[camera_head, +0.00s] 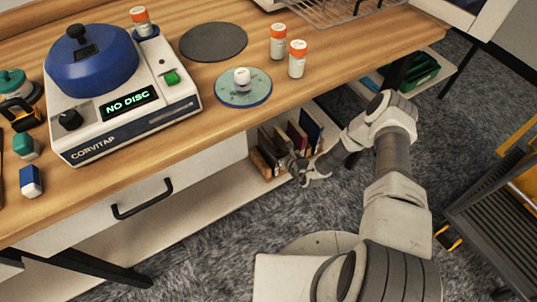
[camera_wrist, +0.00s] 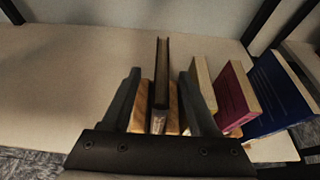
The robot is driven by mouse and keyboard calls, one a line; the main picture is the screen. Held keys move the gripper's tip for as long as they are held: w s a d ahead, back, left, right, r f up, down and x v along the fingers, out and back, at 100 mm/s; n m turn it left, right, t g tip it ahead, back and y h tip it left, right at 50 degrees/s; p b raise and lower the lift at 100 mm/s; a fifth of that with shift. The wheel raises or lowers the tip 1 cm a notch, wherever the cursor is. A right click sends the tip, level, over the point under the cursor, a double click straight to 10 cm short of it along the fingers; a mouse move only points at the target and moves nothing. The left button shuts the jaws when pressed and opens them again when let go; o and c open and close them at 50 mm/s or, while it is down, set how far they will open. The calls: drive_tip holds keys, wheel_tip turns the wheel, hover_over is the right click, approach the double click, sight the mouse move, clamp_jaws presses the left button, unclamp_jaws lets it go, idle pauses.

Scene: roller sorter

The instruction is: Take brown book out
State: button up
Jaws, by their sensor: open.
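The brown book (camera_wrist: 162,72) stands upright on the low shelf, seen edge-on in the wrist view. My gripper (camera_wrist: 160,76) is open, with one finger on each side of the brown book. Gaps show between the fingers and the book, and I cannot tell whether either finger touches it. The book's lower near part runs down toward the gripper's palm. In the head view my gripper (camera_head: 299,168) is low at the front of the books, under the table, and partly covers them.
A tan book (camera_wrist: 201,82), a maroon book (camera_wrist: 235,95) and a blue book (camera_wrist: 279,95) stand to the right in a wooden holder. The shelf (camera_wrist: 60,75) is bare to the left. The wooden tabletop (camera_head: 215,130) overhangs, carrying a disc machine (camera_head: 120,85) and bottles.

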sight(271, 143)
drive_tip(key=b+x, duration=0.2)
drive_tip(key=x, duration=0.1)
drive_tip(key=shift+w+a+f, duration=0.1)
drive_tip(key=shift+w+f, duration=0.15)
drive_tip(key=shift+w, duration=0.1)
drive_tip(key=shift+w+a, duration=0.35)
drive_tip(key=shift+w, duration=0.15)
clamp_jaws()
idle(0.7)
